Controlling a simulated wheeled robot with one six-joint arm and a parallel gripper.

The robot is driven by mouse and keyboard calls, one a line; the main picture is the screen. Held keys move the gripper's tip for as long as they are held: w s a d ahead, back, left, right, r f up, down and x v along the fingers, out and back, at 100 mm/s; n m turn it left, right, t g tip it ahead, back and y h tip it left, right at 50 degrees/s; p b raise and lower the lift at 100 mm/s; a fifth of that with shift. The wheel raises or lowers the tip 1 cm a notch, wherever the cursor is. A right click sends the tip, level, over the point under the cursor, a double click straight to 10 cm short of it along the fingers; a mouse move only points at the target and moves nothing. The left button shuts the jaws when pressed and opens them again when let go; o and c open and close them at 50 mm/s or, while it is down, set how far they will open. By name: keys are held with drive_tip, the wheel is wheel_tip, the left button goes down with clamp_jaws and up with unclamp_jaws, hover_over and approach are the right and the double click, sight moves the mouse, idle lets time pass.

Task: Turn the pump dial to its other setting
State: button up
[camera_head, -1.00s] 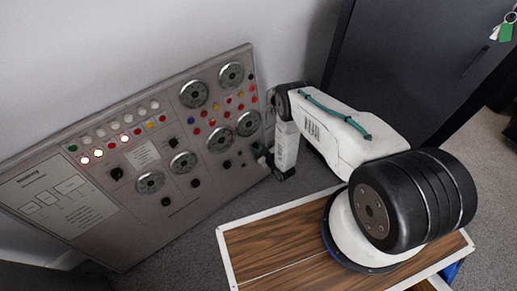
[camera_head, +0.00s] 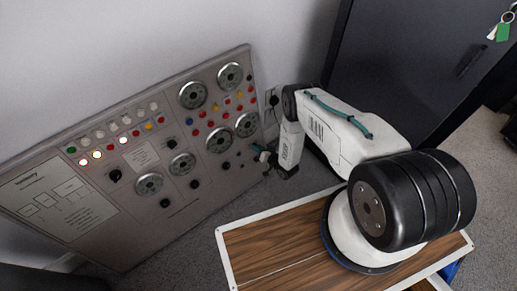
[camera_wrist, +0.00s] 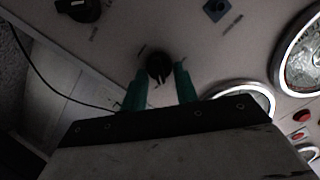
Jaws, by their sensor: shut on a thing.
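The grey control panel (camera_head: 215,188) leans against the wall, with gauges, lamps and black knobs. My gripper (camera_head: 262,152) is at its lower right edge, where the head view shows little of the fingers. In the wrist view my gripper (camera_wrist: 160,80) has its green fingers on both sides of a small black dial (camera_wrist: 159,66) and is shut on it. The dial has a pointer-like ridge, but its setting is too dark to read. The label beside it is not legible, so I cannot confirm it is the pump dial.
Another black knob (camera_wrist: 78,9) and a blue square part (camera_wrist: 215,9) are near the top of the wrist view. Round gauges (camera_wrist: 300,58) are on the right. A dark cable (camera_wrist: 50,88) runs at the left. A dark cabinet (camera_head: 420,60) stands behind my arm.

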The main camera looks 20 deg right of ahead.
drive_tip(key=shift+m, duration=0.7)
drive_tip(key=shift+d, duration=0.1)
drive_tip(key=o, duration=0.9)
drive_tip(key=shift+o, duration=0.2)
drive_tip(key=v, duration=0.7)
drive_tip(key=shift+s+d, duration=0.2)
drive_tip(key=shift+s, duration=0.15)
